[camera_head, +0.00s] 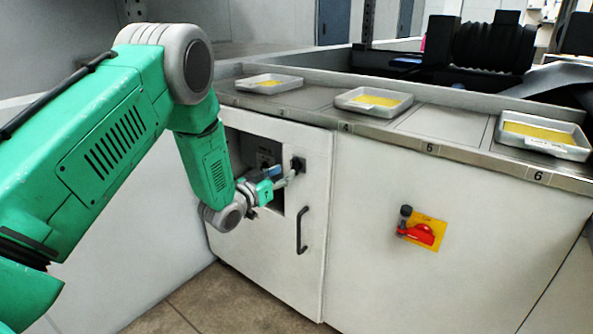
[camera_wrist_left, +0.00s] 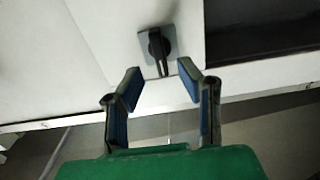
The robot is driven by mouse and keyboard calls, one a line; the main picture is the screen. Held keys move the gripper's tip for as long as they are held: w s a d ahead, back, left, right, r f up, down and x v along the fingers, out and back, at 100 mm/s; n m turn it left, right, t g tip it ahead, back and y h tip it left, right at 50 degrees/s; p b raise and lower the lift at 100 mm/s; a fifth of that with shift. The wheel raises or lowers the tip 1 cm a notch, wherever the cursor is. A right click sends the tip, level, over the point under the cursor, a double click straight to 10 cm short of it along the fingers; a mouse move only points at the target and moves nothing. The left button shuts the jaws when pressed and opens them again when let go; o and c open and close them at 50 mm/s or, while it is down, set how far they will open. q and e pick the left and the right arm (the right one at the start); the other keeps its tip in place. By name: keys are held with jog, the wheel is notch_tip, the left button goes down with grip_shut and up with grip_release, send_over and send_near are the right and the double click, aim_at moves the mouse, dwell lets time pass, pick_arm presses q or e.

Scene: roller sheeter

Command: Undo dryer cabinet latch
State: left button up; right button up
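The dryer cabinet latch (camera_head: 298,165) is a small black turn handle near the upper right corner of the white cabinet door (camera_head: 313,220). In the left wrist view the latch (camera_wrist_left: 158,46) sits on a grey plate, with its lever pointing down the picture toward my fingers. My left gripper (camera_head: 287,179) is at the door just below and left of the latch. In the left wrist view its blue-padded fingers (camera_wrist_left: 160,82) are apart with nothing between the tips, and the lever's end is just ahead of the gap. Contact with the lever does not show. My right gripper is out of view.
A black door handle (camera_head: 301,231) is below the latch. A dark recess (camera_head: 262,150) opens left of it. A red switch on a yellow plate (camera_head: 424,231) is on the panel to the right. Several trays, such as this one (camera_head: 374,101), stand on the counter above.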

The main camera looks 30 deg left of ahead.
aim_at(292, 167)
pick_arm(q)
jog(key=shift+w+d+b, duration=0.2)
jog(key=shift+w+b, duration=0.25)
jog(key=shift+w, duration=2.3)
grip_shut()
